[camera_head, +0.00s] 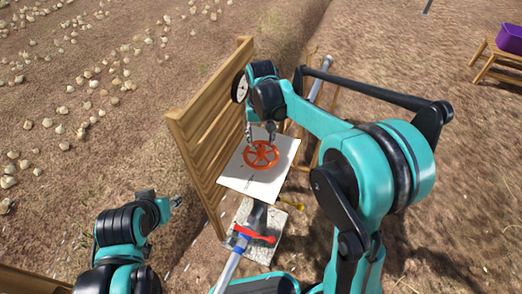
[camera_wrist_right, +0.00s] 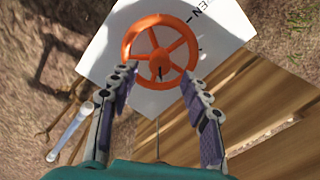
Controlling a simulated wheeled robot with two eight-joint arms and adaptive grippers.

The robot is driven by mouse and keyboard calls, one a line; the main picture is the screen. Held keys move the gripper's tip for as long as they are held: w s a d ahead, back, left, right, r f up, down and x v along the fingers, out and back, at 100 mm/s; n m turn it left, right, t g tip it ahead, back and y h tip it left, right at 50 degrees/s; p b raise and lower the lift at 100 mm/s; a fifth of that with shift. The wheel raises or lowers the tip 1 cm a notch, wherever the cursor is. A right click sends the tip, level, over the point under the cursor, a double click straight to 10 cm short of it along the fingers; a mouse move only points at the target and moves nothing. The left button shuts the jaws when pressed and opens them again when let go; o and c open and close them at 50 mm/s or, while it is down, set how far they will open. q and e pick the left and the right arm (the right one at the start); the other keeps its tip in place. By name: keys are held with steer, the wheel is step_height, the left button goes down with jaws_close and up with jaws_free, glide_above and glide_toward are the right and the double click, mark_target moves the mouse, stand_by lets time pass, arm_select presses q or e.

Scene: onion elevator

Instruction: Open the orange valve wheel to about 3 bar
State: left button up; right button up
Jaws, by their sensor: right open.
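The orange valve wheel (camera_head: 261,155) lies over a white plate (camera_head: 285,150) beside a wooden board wall. In the right wrist view the wheel (camera_wrist_right: 160,50) shows whole, with spokes, a hub and a dark mark at its middle. The white plate (camera_wrist_right: 105,50) bears partly cut-off lettering. My right gripper (camera_head: 260,132) is above the wheel's far side, open. In the wrist view its two fingers (camera_wrist_right: 157,80) point towards the wheel's near rim with nothing between them; contact is not clear. A round gauge (camera_head: 240,87) on the wall is partly hidden by my right arm. My left gripper (camera_head: 177,201) is low at left, away from the wheel.
The slatted wooden wall (camera_head: 205,115) stands left of the plate. Onions lie on the soil at left. A purple crate (camera_head: 510,38) sits on a wooden stand at far right.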

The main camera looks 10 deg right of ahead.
mark_target(261, 147)
step_height(261, 147, down, 6)
steer(key=shift+f+b, duration=0.15)
steer(key=shift+b, duration=0.9)
jaws_close()
